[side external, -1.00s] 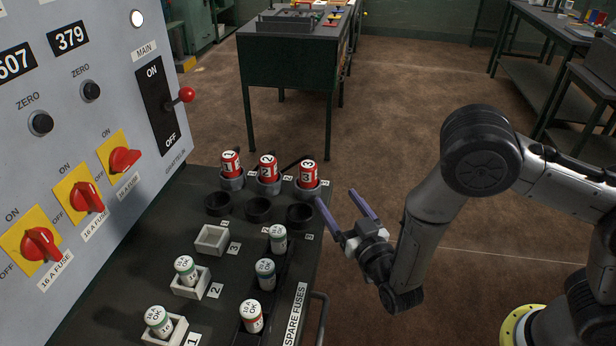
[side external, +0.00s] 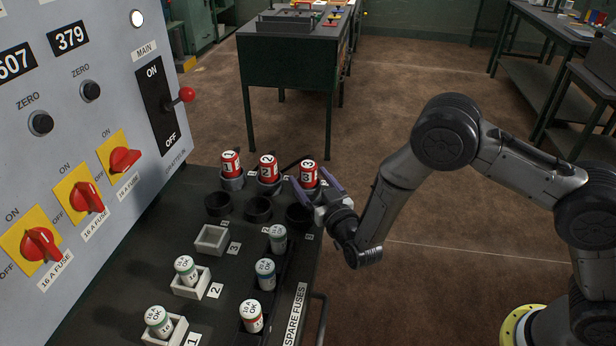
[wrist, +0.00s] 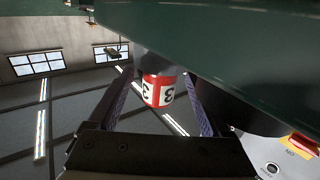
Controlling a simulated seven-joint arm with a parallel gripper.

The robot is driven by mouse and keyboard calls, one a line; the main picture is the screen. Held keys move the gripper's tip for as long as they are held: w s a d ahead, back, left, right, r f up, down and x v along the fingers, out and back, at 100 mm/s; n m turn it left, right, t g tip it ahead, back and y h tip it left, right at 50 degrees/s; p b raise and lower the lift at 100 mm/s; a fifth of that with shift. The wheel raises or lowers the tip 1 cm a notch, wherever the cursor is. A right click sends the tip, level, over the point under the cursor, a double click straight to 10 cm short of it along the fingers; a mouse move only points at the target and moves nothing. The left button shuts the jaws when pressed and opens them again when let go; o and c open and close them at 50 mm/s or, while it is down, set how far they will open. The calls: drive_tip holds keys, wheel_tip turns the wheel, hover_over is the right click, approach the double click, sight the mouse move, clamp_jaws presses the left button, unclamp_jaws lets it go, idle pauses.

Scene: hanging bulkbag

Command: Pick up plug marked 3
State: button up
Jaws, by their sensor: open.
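The red plug marked 3 (side external: 309,173) stands upright in the rightmost socket of the back row, with a white label band. My gripper (side external: 312,190) is open, with its purple fingers at the height of the plug, one to each side of it in the picture. In the wrist view the plug (wrist: 159,90) shows between the two open fingers (wrist: 160,105), apart from both. The plug's lower part and socket are partly hidden by the fingers in the side view.
Red plugs marked 1 (side external: 231,163) and 2 (side external: 268,167) stand to the left in the same row. Empty black sockets (side external: 258,208) lie in front. White-capped fuses (side external: 265,272) stand nearer the camera. The grey switch panel (side external: 105,150) rises at the left.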

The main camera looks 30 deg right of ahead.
drive_tip(key=shift+w+d, duration=0.2)
drive_tip(key=shift+w, duration=1)
clamp_jaws()
